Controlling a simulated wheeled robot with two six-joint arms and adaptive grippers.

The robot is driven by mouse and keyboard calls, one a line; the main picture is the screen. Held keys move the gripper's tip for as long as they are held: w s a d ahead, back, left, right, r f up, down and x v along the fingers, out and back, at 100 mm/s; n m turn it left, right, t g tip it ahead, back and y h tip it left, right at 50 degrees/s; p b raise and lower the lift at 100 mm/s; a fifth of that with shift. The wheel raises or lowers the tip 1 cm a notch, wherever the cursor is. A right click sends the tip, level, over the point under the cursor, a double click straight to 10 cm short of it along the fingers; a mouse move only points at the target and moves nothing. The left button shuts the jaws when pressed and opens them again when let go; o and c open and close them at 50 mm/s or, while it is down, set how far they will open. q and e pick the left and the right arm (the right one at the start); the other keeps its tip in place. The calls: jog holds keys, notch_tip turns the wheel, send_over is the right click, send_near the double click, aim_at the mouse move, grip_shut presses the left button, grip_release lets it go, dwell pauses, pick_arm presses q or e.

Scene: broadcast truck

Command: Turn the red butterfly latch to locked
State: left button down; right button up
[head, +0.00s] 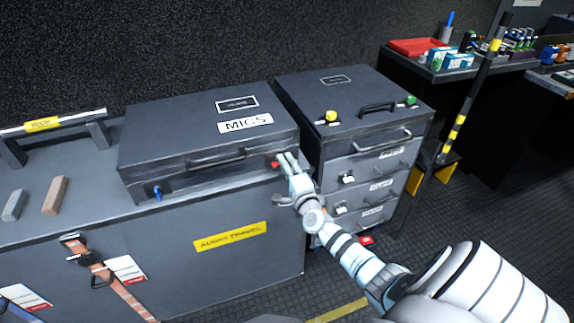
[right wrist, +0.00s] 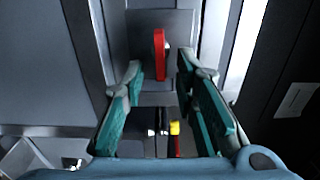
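The red butterfly latch (right wrist: 160,54) sits on a grey plate on the front of the MICS case (head: 215,141). In the right wrist view it stands upright in the picture, ahead of and between my fingertips. In the head view only a bit of the red latch (head: 276,164) shows beside my fingers. My right gripper (right wrist: 160,62) is open, with a finger on each side of the latch and gaps to both. It also shows in the head view (head: 287,161) at the case's right front. I cannot tell how deep the fingers reach around it. My left gripper is not in view.
A blue latch (head: 157,191) is on the case's left front. The case rests on a grey trunk (head: 150,250) with a yellow label. A drawer cabinet (head: 372,150) with handles stands close to the right of my right gripper. Two small blocks lie at the left.

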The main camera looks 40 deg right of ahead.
jog(key=v, duration=1.2)
jog(key=s+a+f+n+g+y+p, duration=0.1)
jog(key=s+a+f+n+g, duration=0.25)
jog(key=f, duration=0.55)
jog(key=s+f+n+g+y, duration=0.2)
jog(key=s+f+n, duration=0.3)
jog(key=f+n, duration=0.3)
jog(key=s+a+f+n+g+y+p, duration=0.1)
jog(key=s+f+n+g, duration=0.3)
jog(key=f, duration=0.5)
jog(key=s+a+f+n+g+p, duration=0.1)
jog(key=s+a+f+n+g, duration=0.2)
jog(key=s, duration=1)
jog(key=s+a+f+n+g+y+p, duration=0.1)
jog(key=s+a+f+n+g+p, duration=0.1)
jog(key=s+f, duration=0.5)
jog(key=s+a+n+g, duration=0.1)
jog(key=s+a+n, duration=0.1)
jog(key=s, duration=0.3)
jog(key=shift+s+a, duration=0.35)
jog(key=shift+a, duration=0.5)
